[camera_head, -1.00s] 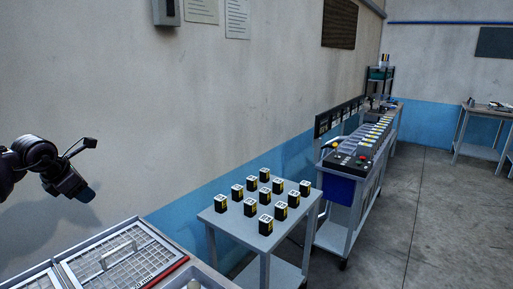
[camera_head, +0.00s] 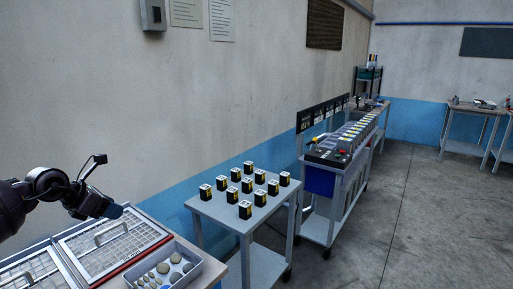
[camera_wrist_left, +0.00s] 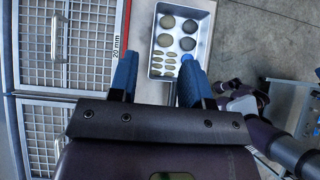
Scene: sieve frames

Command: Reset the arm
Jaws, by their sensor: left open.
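My left gripper (camera_head: 112,211) hangs over the sieve bench at the lower left of the head view. In the left wrist view its two blue fingers (camera_wrist_left: 158,82) stand apart with nothing between them. A framed mesh sieve (camera_head: 112,240) with a wire handle lies beneath it; its edge label in the wrist view (camera_wrist_left: 70,45) reads 20 mm. A grey tray (camera_head: 178,268) of stones sits right of the sieve, and the tray also shows ahead of the fingers in the wrist view (camera_wrist_left: 153,30).
A small table (camera_head: 215,207) with several black-and-yellow boxes stands right of the bench. Beyond it is a machine bench (camera_head: 345,150) along the wall. Another table (camera_head: 470,112) stands at the far right. The concrete floor (camera_head: 430,230) at right is clear.

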